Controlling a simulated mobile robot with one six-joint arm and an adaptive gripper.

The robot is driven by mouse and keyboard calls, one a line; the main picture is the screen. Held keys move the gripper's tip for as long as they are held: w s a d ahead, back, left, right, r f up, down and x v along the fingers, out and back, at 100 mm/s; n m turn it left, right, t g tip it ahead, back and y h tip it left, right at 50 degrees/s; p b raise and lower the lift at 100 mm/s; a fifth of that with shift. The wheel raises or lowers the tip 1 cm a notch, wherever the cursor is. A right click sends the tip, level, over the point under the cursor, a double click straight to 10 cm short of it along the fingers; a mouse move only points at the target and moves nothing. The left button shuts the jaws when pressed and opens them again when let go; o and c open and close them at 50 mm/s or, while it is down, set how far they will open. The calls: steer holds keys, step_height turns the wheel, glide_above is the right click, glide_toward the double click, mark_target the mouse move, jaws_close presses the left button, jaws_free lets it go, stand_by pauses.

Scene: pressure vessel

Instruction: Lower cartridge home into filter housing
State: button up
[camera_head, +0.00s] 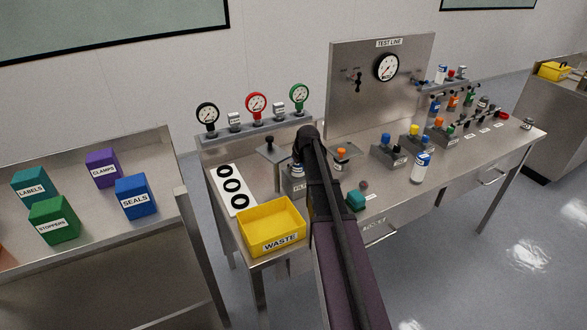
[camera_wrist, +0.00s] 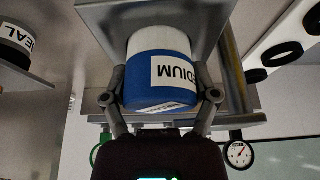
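The cartridge has a blue end (camera_wrist: 155,67) with a "MEDIUM" label and a white body (camera_wrist: 160,42). My gripper (camera_wrist: 159,96) has one finger on each side of the blue end and appears closed on it.
A yellow waste bin (camera_head: 272,222) and a mat with black rings (camera_head: 233,186) lie to the left. A gauge rack (camera_head: 258,130) stands behind.

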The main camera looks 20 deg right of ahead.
steer(key=shift+o, duration=0.6)
steer(key=shift+r, duration=0.2)
steer(key=p+v, duration=1.1)
steer(key=v, duration=0.1)
stand_by(0.3)
stand_by(0.7)
steer(key=s+a+f+g, duration=0.1)
steer(key=s+a+g, duration=0.3)
steer(key=s+a, duration=1.7)
steer(key=a, duration=0.3)
steer(key=shift+s+a+f+g, duration=0.2)
steer(key=shift+s+a+g, duration=0.1)
steer(key=shift+s, duration=0.1)
